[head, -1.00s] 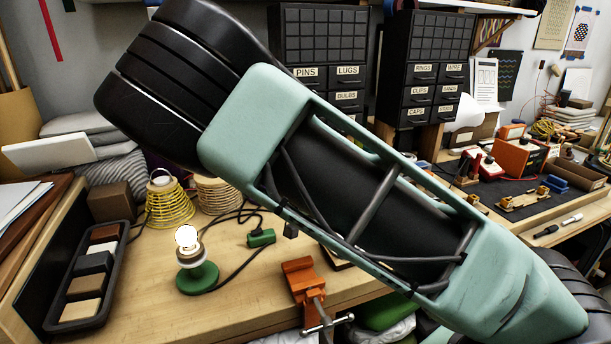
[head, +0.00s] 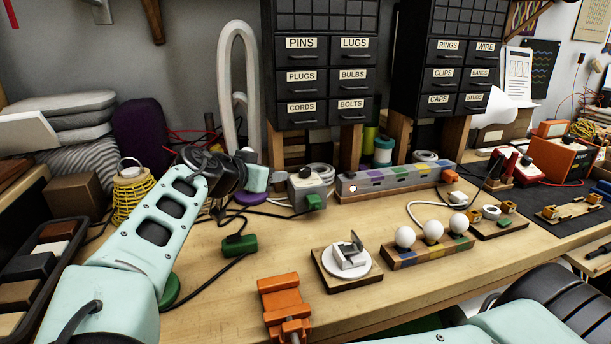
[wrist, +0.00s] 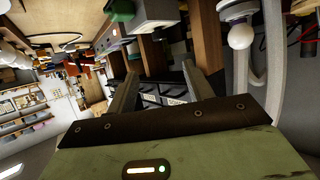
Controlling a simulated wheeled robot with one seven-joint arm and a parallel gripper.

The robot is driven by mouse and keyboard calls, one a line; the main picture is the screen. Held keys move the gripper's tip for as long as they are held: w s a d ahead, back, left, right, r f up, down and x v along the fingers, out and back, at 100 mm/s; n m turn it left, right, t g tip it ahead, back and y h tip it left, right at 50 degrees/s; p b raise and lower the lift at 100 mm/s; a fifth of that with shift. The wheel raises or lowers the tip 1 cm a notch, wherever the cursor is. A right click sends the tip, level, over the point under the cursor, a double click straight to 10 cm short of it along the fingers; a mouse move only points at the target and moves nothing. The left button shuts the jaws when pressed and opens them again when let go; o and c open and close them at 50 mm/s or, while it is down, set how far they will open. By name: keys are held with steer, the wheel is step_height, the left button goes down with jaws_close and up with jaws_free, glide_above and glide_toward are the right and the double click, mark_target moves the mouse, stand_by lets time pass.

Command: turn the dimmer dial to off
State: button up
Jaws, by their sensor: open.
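A grey box (head: 310,188) stands on the bench at mid-picture with a small dark knob on top and a green plug at its front. It looks like the dimmer, but the dial's marks are too small to read. My gripper (head: 279,179) is just left of this box, pointing right at it, with a small gap or light contact that I cannot tell. In the wrist view my gripper's two fingers (wrist: 160,74) are apart with nothing between them.
A green inline block (head: 240,245), an orange vise (head: 285,308), a round white switch on a board (head: 346,262) and a bulb row (head: 432,242) lie in front. A grey strip (head: 392,180) is right of the box. Drawer cabinets (head: 322,70) stand behind.

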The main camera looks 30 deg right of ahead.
mark_target(302, 171)
steer(key=p+x, duration=0.3)
steer(key=x, duration=1.4)
steer(key=shift+s+d, duration=0.1)
steer(key=c, duration=1)
